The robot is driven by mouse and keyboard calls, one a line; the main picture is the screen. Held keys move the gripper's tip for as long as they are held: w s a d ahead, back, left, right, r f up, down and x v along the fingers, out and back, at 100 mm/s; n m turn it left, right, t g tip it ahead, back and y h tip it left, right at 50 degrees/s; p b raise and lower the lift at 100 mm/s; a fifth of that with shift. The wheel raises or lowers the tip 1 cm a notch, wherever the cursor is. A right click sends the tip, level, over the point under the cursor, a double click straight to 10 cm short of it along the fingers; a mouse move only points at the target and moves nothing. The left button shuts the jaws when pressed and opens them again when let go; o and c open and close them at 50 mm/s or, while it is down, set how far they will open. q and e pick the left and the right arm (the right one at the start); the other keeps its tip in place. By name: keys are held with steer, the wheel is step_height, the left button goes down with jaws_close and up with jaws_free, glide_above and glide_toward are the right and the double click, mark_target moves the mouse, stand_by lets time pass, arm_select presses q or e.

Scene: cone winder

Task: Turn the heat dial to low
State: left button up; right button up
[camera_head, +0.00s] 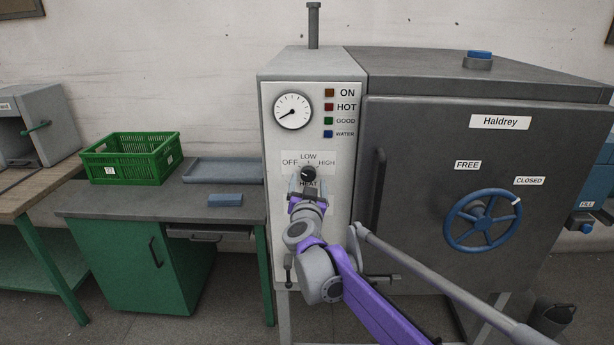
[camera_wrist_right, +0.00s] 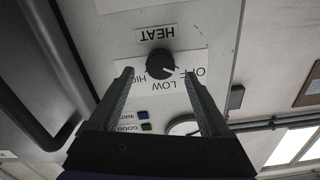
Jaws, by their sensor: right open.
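The heat dial (camera_head: 309,173) is a small black round knob with a white mark on the pale control panel (camera_head: 345,215). OFF, LOW and HIGH are printed left, above and right of it, and HEAT below. The dial also shows upside down in the right wrist view (camera_wrist_right: 160,64), its white mark pointing towards OFF. My right gripper (camera_head: 307,184) is at the panel by the dial, partly covering the HEAT label. In the wrist view the open fingers (camera_wrist_right: 158,76) lie either side of the dial, with gaps; contact is not visible. My left gripper is not in view.
A gauge (camera_head: 292,111) and coloured indicator squares sit above the dial. The dark door has a vertical handle (camera_head: 376,190) right of the panel and a blue handwheel (camera_head: 483,221). A green crate (camera_head: 130,172) and grey tray (camera_head: 222,181) stand on the left bench.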

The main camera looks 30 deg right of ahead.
mark_target(308, 175)
steer(key=shift+x, duration=1.8)
jaws_close()
